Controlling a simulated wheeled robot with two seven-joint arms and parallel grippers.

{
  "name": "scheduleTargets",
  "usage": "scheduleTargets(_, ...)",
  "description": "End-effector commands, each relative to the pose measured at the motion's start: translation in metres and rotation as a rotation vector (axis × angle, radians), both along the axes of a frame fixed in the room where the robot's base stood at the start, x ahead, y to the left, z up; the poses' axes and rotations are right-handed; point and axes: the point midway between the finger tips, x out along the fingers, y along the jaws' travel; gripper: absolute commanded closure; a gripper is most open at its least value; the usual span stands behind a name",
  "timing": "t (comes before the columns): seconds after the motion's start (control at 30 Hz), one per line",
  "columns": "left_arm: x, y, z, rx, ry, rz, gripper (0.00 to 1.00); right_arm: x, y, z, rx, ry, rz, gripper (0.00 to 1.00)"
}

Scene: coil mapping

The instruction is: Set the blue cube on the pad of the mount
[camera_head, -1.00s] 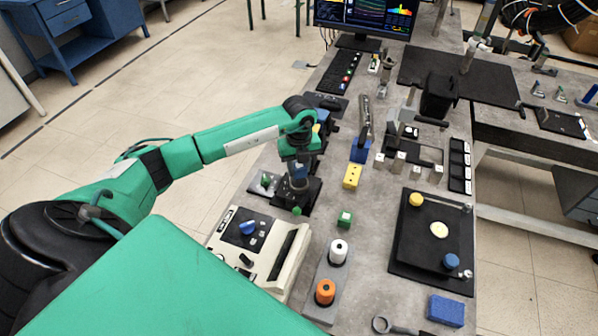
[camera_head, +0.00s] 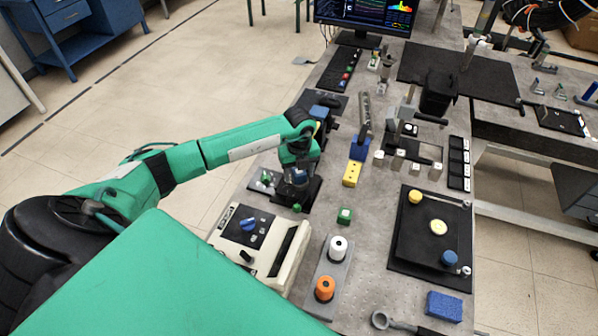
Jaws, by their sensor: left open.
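My left gripper (camera_head: 297,182) points down over a dark base plate (camera_head: 312,191) at the left side of the bench. It is open, with its fingertips partly hidden against the dark base. A blue block (camera_head: 360,149) stands behind a yellow block with holes (camera_head: 352,174), to the right of the gripper. I cannot tell for sure which fixture is the mount, and no pad shows clearly. My right gripper is not in view.
A beige control box (camera_head: 277,271) stands in front of the gripper. A black tray (camera_head: 414,262) and a blue sponge-like block (camera_head: 444,306) are farther right.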

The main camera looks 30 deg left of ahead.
Motion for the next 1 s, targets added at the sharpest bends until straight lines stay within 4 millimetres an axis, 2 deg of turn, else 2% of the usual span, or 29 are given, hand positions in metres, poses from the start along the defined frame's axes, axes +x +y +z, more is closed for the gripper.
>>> scheduleTargets(0.07,0.0,0.0,0.004,0.0,0.0,0.0,0.42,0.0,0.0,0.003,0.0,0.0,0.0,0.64)
scheduleTargets(0.17,0.001,0.0,0.013,0.0,-0.004,0.0,0.42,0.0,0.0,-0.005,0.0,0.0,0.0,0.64)
scheduleTargets(0.5,0.001,0.0,0.083,-0.001,-0.006,-0.001,0.42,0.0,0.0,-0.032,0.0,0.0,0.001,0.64)
scheduleTargets(0.7,0.001,0.0,0.113,0.001,-0.003,0.001,0.42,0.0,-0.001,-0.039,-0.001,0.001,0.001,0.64)
scheduleTargets(1.0,0.0,0.0,0.123,0.0,0.0,0.0,0.42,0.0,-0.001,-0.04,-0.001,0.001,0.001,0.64)
